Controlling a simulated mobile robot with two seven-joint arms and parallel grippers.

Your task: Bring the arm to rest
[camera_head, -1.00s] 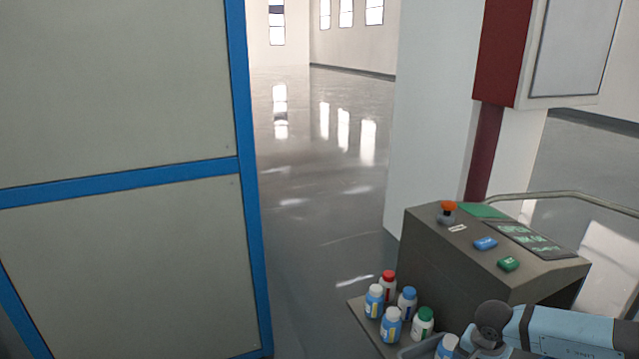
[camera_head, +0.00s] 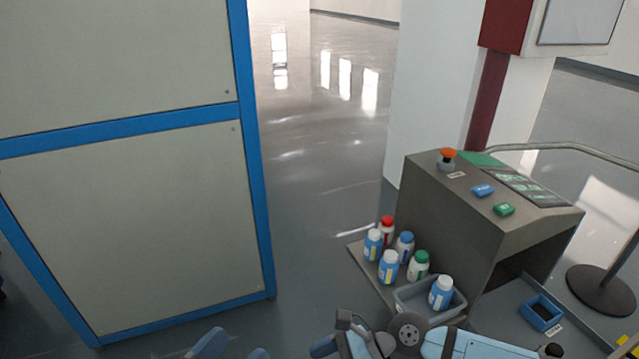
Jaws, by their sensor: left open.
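My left gripper (camera_head: 234,350) shows only at the bottom edge, left of the middle, as two blue fingertips with a gap between them. It is open, with nothing seen between the tips, and is over the floor near the foot of the blue-framed panel. My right arm comes in at the bottom right, in front of the bottles and the console. A blue piece at its end may be part of my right gripper (camera_head: 324,347). The frame edge cuts it off, so its jaws cannot be made out.
A blue-framed panel (camera_head: 150,220) fills the left. A grey control console (camera_head: 470,215) stands at right. Several bottles (camera_head: 389,266) stand on a low shelf beside it, one bottle in a grey bin (camera_head: 410,296). A small blue tray (camera_head: 541,311) lies at lower right. The middle floor is open.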

